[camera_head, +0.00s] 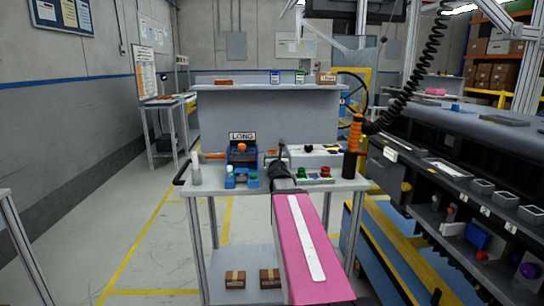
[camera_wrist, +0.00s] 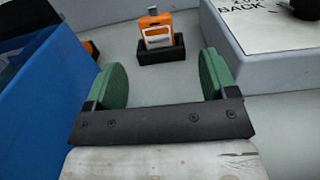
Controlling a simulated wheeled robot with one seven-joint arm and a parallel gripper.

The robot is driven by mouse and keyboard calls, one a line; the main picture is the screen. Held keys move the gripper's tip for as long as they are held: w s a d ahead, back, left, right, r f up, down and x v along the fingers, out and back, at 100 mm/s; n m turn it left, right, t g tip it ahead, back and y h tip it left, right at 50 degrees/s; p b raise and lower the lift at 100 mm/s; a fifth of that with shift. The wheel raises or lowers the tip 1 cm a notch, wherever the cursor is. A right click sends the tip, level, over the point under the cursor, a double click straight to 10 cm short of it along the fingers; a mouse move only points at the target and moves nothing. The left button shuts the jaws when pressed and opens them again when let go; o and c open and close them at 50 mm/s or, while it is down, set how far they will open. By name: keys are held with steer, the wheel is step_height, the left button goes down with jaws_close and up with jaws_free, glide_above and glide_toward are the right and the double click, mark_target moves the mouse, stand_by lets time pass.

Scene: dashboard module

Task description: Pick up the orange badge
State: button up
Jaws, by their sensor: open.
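The orange badge (camera_wrist: 156,29) stands upright in a black holder (camera_wrist: 161,50) on the grey surface, in the upper middle of the wrist view. It has a white panel and a small clip on top. My gripper (camera_wrist: 163,76) is open, with its two green pads apart and nothing between them. The badge is beyond the pads, roughly centred between them and not touched. In the head view my gripper (camera_head: 281,160) is over the work table, and I cannot clearly make out the badge beside it.
In the wrist view, a blue block (camera_wrist: 40,105) stands at left and a pale box (camera_wrist: 268,50) with a "BACK" label at right.

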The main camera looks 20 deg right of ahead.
mark_target(273, 151)
steer(key=x, duration=0.5)
steer(key=shift+w, duration=0.15)
steer(key=shift+a+x, duration=0.2)
steer(key=shift+x, duration=2.5)
steer(key=shift+r, duration=0.15)
steer(key=c, duration=1)
